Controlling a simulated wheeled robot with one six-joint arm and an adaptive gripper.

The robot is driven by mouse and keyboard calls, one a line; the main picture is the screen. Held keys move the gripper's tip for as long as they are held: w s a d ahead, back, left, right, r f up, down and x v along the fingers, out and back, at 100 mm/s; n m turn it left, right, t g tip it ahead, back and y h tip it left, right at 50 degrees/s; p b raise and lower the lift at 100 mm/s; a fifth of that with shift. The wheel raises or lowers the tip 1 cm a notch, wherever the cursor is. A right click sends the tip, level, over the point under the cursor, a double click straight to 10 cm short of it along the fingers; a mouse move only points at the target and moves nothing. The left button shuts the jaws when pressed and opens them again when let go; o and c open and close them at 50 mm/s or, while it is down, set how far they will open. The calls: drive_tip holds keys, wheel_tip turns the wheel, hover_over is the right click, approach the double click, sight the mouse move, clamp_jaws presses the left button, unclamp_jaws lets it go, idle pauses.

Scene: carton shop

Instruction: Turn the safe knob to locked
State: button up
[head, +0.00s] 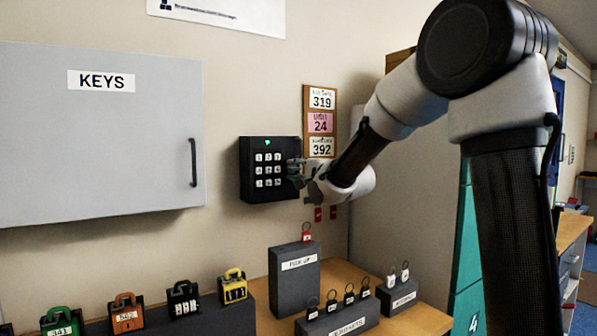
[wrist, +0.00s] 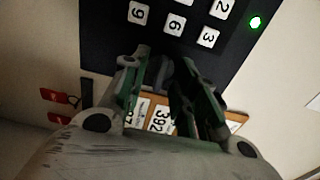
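The safe's black keypad box (head: 262,152) is fixed to the wall, with rows of white number keys and a lit green light. It also shows in the wrist view (wrist: 180,50). My gripper (head: 297,172) is at the right edge of the box. In the wrist view its two green-edged fingers (wrist: 168,78) stand apart, one on each side of a small dark grey part (wrist: 164,68) that looks like the knob. The fingers and shadow hide most of that part. I cannot tell whether both fingers touch it, nor how it is turned.
A grey KEYS cabinet (head: 100,135) hangs to the left. A board with number cards (head: 320,120) is just right of the keypad, behind my arm. Red tags (head: 318,214) hang below. Padlocks (head: 233,286) and a grey PICK UP box (head: 293,280) stand lower down.

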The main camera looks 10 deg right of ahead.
clamp_jaws()
drive_tip(key=shift+n, duration=0.3)
drive_tip(key=n, duration=1.1)
drive_tip(key=shift+n, duration=0.3)
drive_tip(key=n, duration=0.5)
drive_tip(key=shift+n, duration=0.3)
drive_tip(key=shift+f, duration=0.1)
unclamp_jaws()
